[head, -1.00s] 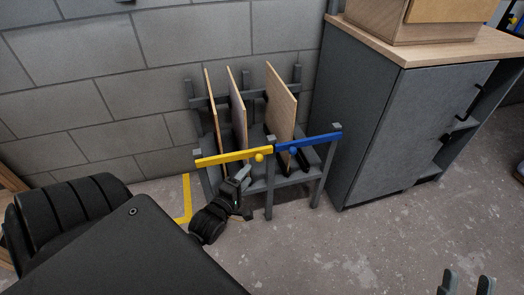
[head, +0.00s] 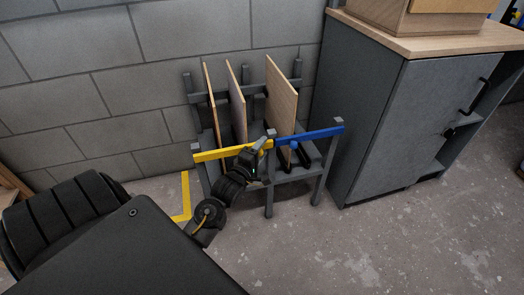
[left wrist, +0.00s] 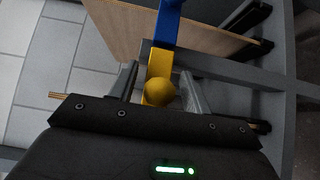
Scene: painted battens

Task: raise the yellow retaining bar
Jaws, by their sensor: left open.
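The yellow retaining bar (head: 218,154) lies almost level across the front of the left bay of a grey rack (head: 268,195). My left gripper (head: 267,142) is at the bar's right end, by the middle post, and partly covers it. In the left wrist view, the yellow bar (left wrist: 159,62) and its round yellow knob (left wrist: 160,92) lie between the two open fingers (left wrist: 158,75). I see a gap between the knob and the fingers. My right gripper is not in view.
A blue bar (head: 315,133) with a blue knob (head: 293,145) crosses the right bay. Thin boards (head: 283,95) stand upright in the rack. A grey cabinet (head: 395,125) stands close on the right, a block wall (head: 85,85) behind. The floor in front is clear.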

